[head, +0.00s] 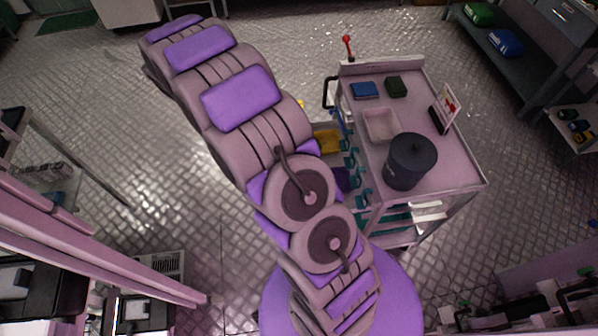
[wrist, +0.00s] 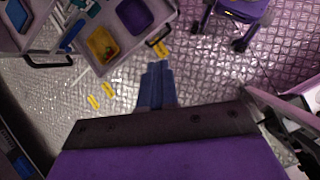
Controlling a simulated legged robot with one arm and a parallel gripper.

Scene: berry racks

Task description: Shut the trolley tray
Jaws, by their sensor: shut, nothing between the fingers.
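The trolley (head: 452,168) stands right of my arm in the head view. Its tray (wrist: 130,52) sticks out from the trolley's left side, so it is open. The tray holds a yellow bin (head: 326,141) and a purple bin (wrist: 135,15). In the head view my arm hides part of the tray. My gripper (wrist: 157,68) shows in the wrist view with its blue fingers together and empty. The fingertips appear just below the tray's outer edge in the picture; I cannot tell whether they touch it. The gripper is hidden in the head view.
A dark pot (head: 411,162), a pale basin (head: 381,124) and a blue box (head: 364,90) sit on the trolley top. A dark handle (wrist: 48,63) is at the trolley's end. Yellow markings (wrist: 108,90) lie on the metal floor. A shelf (head: 520,75) stands at upper right.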

